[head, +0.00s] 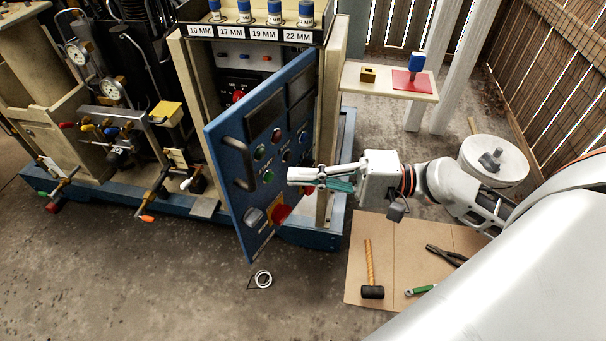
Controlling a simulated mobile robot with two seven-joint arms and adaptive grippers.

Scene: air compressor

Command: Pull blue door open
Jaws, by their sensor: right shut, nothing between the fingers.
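The blue door (268,150) of the compressor cabinet stands ajar, swung out from the cabinet, and part of the interior shows at its left. It carries a handle (236,163) near its left edge, green buttons and a red knob. My right gripper (292,176) comes in from the right and is shut with nothing in it. Its fingertips are in front of the door's right part, near the buttons; I cannot tell if they touch it. The handle is well to the left of the fingertips. My left gripper is not in view.
A socket rack (250,31) tops the cabinet. A small shelf (390,82) with a red pad is at the right. A board (400,235) with a mallet (371,270) and pliers lies on the floor. Valves and gauges stand left.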

